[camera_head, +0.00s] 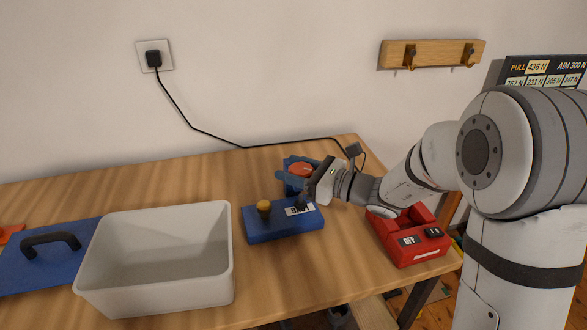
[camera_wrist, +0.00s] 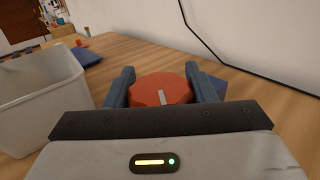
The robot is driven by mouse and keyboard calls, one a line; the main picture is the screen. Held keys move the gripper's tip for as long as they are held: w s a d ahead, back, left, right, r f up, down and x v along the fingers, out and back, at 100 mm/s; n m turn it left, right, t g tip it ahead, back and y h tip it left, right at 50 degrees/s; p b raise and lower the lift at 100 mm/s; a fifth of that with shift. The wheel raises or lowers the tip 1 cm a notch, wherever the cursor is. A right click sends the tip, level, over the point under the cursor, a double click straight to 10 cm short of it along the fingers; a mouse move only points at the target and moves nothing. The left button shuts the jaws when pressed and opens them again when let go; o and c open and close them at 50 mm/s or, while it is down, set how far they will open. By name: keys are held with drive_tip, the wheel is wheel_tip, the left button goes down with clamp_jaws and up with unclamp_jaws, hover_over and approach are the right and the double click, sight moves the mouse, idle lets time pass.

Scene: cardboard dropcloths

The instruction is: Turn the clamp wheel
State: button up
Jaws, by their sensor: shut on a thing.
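The clamp wheel (camera_head: 302,169) is a red-orange disc on a blue clamp body (camera_head: 289,184) near the back of the wooden table. In the wrist view the wheel (camera_wrist: 160,92) has scalloped edges and a pale grey mark pointing toward the wrist. My gripper (camera_wrist: 161,80) is shut on the wheel, with one blue-grey finger at its left side and one at its right. In the head view my gripper (camera_head: 312,178) reaches in from the right and hides part of the clamp.
A blue box (camera_head: 270,231) with a yellow-topped knob stands in front of the clamp. A red device (camera_head: 411,245) marked OFF is to the right. A pale bin (camera_head: 160,290) stands left. A black cord (camera_head: 215,137) runs from the wall socket behind the clamp.

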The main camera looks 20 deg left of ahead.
drive_tip(key=shift+f+t+b, duration=0.1)
drive_tip(key=shift+t+b, duration=0.2)
drive_tip(key=shift+b, duration=0.05)
drive_tip(key=m+t+h+b, duration=0.1)
drive_tip(key=t+b, duration=0.1)
drive_tip(key=m+t+b, duration=0.2)
drive_tip(key=shift+w+f+m+t+h, duration=0.2)
drive_tip(key=shift+m+t+h, duration=0.1)
drive_tip(key=shift+t+h, duration=0.1)
drive_tip(key=m+t+h+b, duration=0.1)
drive_tip(key=t+b, duration=0.1)
drive_tip(key=shift+w+d+m+b, duration=0.1)
drive_tip(key=shift+d+m+b, duration=0.05)
drive_tip(key=shift+m+b, duration=0.2)
drive_tip(key=shift+r+m+t+h+b, duration=0.15)
drive_tip(key=shift+m+t+h+b, duration=0.2)
drive_tip(key=shift+t+h+b, duration=0.25)
drive_tip(key=shift+w+d+r, duration=0.1)
drive_tip(key=o, duration=1)
drive_tip(key=shift+c, duration=0.2)
